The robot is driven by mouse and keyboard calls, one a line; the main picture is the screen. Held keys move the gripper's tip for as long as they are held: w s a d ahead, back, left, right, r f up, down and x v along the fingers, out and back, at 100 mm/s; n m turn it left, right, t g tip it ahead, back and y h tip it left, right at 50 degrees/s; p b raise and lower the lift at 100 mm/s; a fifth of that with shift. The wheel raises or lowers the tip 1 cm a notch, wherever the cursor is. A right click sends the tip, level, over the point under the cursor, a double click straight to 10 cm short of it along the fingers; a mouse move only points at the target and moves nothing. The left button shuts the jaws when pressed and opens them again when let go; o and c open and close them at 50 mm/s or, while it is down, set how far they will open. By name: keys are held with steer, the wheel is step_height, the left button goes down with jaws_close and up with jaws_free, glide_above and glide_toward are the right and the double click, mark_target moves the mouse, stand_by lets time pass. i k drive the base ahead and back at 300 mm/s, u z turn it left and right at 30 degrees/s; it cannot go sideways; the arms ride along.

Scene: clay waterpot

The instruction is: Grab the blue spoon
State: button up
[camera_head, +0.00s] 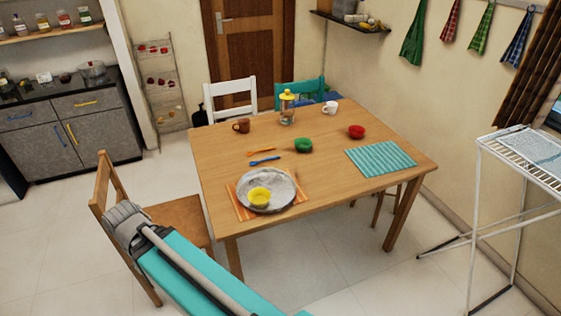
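The blue spoon (264,160) lies flat on the wooden table (330,180), left of the table's middle. An orange spoon (261,151) lies just behind it, close but apart. A green bowl (303,145) stands to the right of the blue spoon. A grey plate (285,190) with a yellow bowl (259,197) on it stands in front of the spoon. My arm reaches in from the bottom of the view, in front of the table. My gripper's fingers do not show in this view.
A brown mug (241,126), a yellow-topped jar (287,108), a white mug (330,107) and a red bowl (356,131) stand farther back. A teal striped mat (380,159) lies on the right. A wooden chair (180,214) stands at the table's left side. A white drying rack (515,170) stands at the right.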

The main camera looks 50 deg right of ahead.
mark_target(254, 162)
steer(key=z, duration=0.6)
steer(key=i, duration=0.6)
steer(key=u, duration=0.1)
steer(key=k, duration=0.55)
steer(key=z, duration=0.15)
steer(key=i, duration=0.4)
